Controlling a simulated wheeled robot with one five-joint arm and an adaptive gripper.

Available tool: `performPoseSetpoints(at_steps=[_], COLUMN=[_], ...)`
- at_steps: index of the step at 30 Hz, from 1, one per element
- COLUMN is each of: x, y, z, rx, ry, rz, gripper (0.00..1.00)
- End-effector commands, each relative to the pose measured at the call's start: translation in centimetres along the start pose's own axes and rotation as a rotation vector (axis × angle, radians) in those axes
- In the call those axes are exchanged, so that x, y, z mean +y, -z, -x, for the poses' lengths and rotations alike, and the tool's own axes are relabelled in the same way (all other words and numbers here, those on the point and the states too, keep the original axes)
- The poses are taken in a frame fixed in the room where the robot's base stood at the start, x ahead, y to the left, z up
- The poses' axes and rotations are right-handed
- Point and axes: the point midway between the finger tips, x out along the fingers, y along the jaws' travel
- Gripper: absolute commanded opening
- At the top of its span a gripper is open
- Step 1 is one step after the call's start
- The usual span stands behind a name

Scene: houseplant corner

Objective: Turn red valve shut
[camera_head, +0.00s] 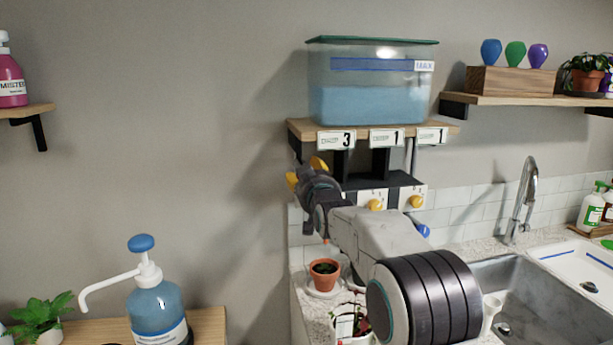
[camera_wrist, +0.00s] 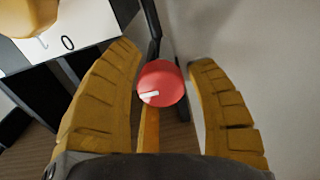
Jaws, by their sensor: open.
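The red valve (camera_wrist: 162,82) is a round red knob with a short white mark near its lower left edge, seen in the wrist view. My gripper (camera_wrist: 165,57) is open, with one yellow finger on each side of the knob. In the head view my gripper (camera_head: 306,174) is at the left end of the dial panel under the tank shelf. The red valve is hidden there behind my arm.
A tank (camera_head: 370,95) of blue liquid stands on the shelf above the panel. Yellow dials (camera_head: 375,205) and a blue knob (camera_head: 423,231) are right of my gripper. A pump bottle (camera_head: 157,300) is at lower left.

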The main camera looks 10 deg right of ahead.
Motion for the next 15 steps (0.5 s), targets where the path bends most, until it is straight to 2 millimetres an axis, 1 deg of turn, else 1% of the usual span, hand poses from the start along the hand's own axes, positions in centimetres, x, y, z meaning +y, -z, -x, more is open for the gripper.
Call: performPoseSetpoints(at_steps=[1, 2, 15], x=[0.0, 0.0, -0.02], y=[0.0, 0.0, -0.06], z=[0.01, 0.01, 0.02], rx=[0.0, 0.0, -0.002], ry=[0.0, 0.0, 0.0], rz=[0.0, 0.0, 0.0], gripper=[0.51, 0.48, 0.09])
